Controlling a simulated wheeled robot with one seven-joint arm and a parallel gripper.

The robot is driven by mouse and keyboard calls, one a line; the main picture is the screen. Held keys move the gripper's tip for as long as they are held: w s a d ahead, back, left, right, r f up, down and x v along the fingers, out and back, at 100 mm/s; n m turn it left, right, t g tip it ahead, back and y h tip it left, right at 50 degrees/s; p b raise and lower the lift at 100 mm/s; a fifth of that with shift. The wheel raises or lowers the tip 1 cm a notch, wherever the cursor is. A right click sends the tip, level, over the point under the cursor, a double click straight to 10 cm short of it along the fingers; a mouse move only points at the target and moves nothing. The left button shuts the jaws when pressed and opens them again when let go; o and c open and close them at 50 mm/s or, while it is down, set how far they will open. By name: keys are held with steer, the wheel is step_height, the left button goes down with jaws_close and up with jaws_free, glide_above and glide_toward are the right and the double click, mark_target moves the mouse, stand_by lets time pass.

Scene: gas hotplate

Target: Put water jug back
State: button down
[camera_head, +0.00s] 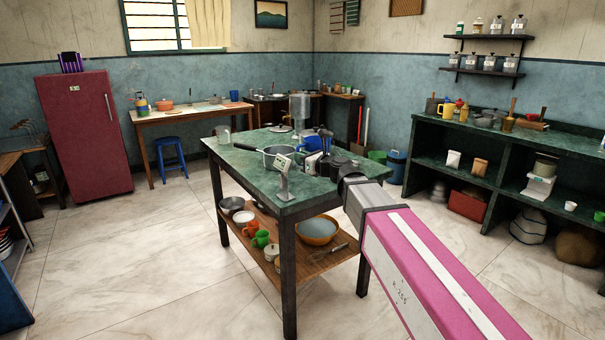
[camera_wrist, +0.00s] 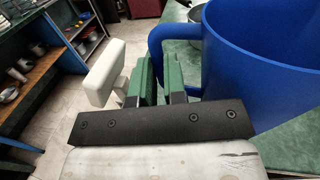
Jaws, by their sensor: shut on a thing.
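The water jug appears to be the large blue jug (camera_wrist: 255,65), which fills the right of the wrist view. Its handle is on its left side. My gripper (camera_wrist: 162,78) is shut on this handle with its green fingers, and the jug looks upright. In the head view the blue jug (camera_head: 313,143) shows over the green-topped table (camera_head: 240,166), partly hidden by dark items and my arm. Whether its base touches the tabletop cannot be told.
A white display stand (camera_head: 283,175) is at the table's near edge, left of my gripper in the wrist view (camera_wrist: 108,72). A pot (camera_head: 279,157), dark canisters and a clear dispenser (camera_head: 299,109) crowd the table. A cluttered shelf unit (camera_head: 500,155) stands right.

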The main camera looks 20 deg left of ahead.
steer(key=shift+w+a+f, duration=0.3)
steer(key=shift+w+f, duration=0.6)
steer(key=shift+f, duration=0.35)
steer(key=shift+w+a+f, duration=0.35)
steer(key=shift+w+f, duration=0.5)
steer(key=shift+f, duration=0.35)
steer(key=shift+w+a+f, duration=0.3)
steer(key=shift+w+f, duration=0.6)
steer(key=shift+f, duration=0.35)
steer(key=c, duration=1.2)
jaws_free()
steer(key=shift+f, duration=0.1)
